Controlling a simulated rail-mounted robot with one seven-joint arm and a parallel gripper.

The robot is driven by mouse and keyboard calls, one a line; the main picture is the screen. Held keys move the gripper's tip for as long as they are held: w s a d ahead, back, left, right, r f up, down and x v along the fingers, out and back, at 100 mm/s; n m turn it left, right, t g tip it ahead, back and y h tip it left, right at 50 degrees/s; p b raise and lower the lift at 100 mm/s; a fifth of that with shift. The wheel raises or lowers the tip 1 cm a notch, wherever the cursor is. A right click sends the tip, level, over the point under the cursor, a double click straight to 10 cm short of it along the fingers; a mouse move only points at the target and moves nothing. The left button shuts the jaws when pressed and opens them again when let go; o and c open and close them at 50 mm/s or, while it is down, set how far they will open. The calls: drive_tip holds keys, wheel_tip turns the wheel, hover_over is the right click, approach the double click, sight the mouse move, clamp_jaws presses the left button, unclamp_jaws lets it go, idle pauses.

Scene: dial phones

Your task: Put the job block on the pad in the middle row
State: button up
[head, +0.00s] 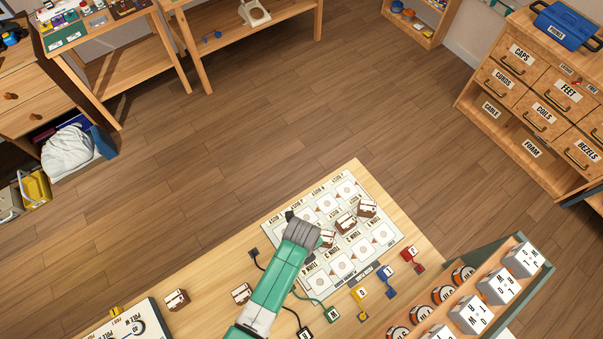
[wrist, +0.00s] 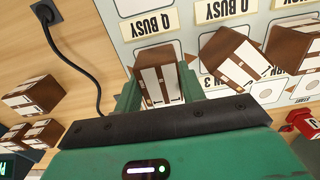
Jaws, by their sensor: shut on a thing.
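My gripper (head: 316,241) is over the printed board (head: 388,243). In the wrist view my gripper (wrist: 160,92) is shut on a brown block with white faces (wrist: 158,76), held between its two green fingers. That block is above the board, beside a "Q BUSY" label; whether it touches the board I cannot tell. It also shows beside my gripper in the head view (head: 327,238), partly hidden. Two similar blocks stand on the board in a line with it, a nearer one (head: 346,222) and a farther one (head: 367,208). The board has rows of white pads; my arm hides part of it.
More brown-white blocks lie on the table, one at left (head: 176,299) and one nearer my arm (head: 242,293). Coloured plugs, red (head: 412,254), blue (head: 387,273) and yellow (head: 361,293), line the board's near side. A rack (head: 530,267) of white cubes stands at right.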

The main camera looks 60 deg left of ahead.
drive_tip(key=shift+f, duration=0.1)
drive_tip(key=o, duration=1)
wheel_tip(320, 180, up, 12)
drive_tip(key=shift+r+p, duration=0.1)
drive_tip(key=shift+p, duration=0.75)
